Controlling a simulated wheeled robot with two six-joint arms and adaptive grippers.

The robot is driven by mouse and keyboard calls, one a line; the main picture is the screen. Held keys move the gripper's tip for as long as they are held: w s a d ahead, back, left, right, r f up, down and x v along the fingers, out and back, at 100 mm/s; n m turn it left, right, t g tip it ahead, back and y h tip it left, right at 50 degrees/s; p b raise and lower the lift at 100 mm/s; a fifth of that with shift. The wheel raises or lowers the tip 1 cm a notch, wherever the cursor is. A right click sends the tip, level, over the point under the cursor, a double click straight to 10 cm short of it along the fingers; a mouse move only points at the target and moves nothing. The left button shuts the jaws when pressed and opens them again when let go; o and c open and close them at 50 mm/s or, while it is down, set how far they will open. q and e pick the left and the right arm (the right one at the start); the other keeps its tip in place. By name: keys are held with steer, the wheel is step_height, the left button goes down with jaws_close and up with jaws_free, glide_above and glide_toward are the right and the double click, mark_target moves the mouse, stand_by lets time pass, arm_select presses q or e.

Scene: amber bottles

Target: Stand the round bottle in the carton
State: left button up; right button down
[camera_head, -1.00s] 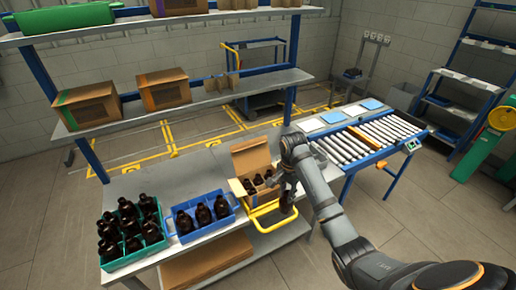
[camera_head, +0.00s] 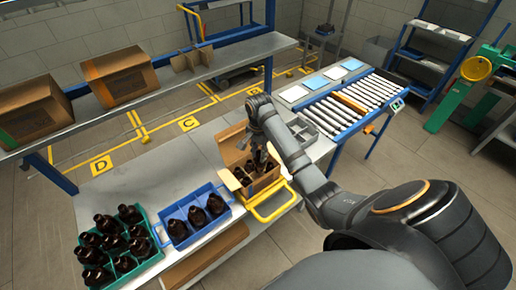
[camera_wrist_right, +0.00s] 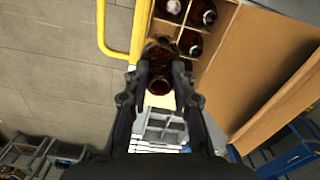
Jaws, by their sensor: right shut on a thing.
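My right gripper (camera_head: 262,158) is at the open cardboard carton (camera_head: 267,184), over its right side. In the right wrist view the gripper (camera_wrist_right: 159,88) is shut on a dark amber bottle (camera_wrist_right: 160,72). The carton (camera_wrist_right: 243,62) has dividers, and several dark bottles stand in its cells (camera_wrist_right: 188,42). The held bottle overlaps the near corner cell in that view; I cannot tell how deep it sits. In the head view the gripper mostly hides the held bottle. My left gripper is not in view.
A yellow bar frame (camera_head: 274,203) stands at the carton's front. A blue crate (camera_head: 176,243) and a green crate (camera_head: 148,263), both with dark bottles, stand to the left. A grey divided tray (camera_head: 318,122) and a roller conveyor (camera_head: 352,100) lie beyond. A shelf (camera_head: 160,90) stands behind.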

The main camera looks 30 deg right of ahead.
mark_target(257, 159)
steer(key=f, duration=0.2)
steer(key=w+f+b, duration=0.1)
steer(key=f, duration=0.2)
steer(key=shift+w, duration=0.1)
steer(key=f, duration=0.1)
steer(key=f+b, duration=0.1)
steer(key=f, duration=0.1)
steer(key=shift+s+f, duration=0.2)
steer(key=shift+f, duration=0.05)
steer(key=shift+w+f+b, duration=0.1)
steer(key=shift+f+b, duration=0.2)
steer(key=shift+f, duration=0.3)
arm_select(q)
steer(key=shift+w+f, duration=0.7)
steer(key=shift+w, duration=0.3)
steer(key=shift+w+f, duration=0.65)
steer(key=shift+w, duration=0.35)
arm_select(e)
steer(key=shift+f, duration=0.15)
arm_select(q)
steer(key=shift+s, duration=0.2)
arm_select(e)
steer(key=shift+f, duration=0.1)
steer(key=shift+f, duration=0.1)
